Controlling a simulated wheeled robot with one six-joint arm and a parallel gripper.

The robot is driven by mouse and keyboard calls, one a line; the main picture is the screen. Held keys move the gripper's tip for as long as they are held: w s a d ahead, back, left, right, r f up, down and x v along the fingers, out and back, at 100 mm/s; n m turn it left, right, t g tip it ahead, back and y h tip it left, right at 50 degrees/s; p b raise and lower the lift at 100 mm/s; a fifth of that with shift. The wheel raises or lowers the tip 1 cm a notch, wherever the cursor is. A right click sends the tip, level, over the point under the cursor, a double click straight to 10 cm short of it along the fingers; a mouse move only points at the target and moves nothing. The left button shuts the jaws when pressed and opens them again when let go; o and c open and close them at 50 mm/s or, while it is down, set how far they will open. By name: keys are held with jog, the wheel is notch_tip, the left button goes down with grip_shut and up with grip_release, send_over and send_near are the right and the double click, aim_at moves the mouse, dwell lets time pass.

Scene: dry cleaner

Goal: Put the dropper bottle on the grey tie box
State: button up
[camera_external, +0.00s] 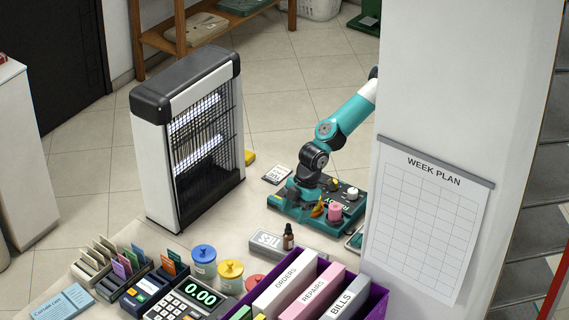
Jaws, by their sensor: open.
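The dropper bottle (288,237) is small and brown with a dark cap. It stands upright, apparently on the right part of the grey tie box (262,243), which lies flat on the counter with its label up. My teal and black arm comes in from behind the white column and reaches down to my gripper (292,206). My gripper is open, apart from the bottle, behind and above it in the picture. Its fingers are hard to make out against the dark teal tray behind them.
The teal tray (350,213) holds a pink spool (335,211) and small items. A purple crate (376,303) of binders stands in front of the tie box. Lidded jars (230,274) stand left of it. A tall insect lamp (190,140) and the white column (440,90) flank the arm.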

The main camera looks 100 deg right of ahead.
jog(key=v, duration=0.5)
jog(key=s+d+r+g+p, duration=0.1)
jog(key=s+d+r, duration=0.2)
jog(key=s, duration=0.9)
jog(key=s+d+r+g+y, duration=0.1)
jog(key=s+d+r, duration=0.2)
jog(key=s+d, duration=0.3)
jog(key=s+d+r+g+p, duration=0.1)
jog(key=s+d+r, duration=0.2)
jog(key=s, duration=1.4)
jog(key=shift+s+d+r+g+y+p, duration=0.2)
jog(key=shift+s+d+g+y+p, duration=0.15)
jog(key=shift+d, duration=0.5)
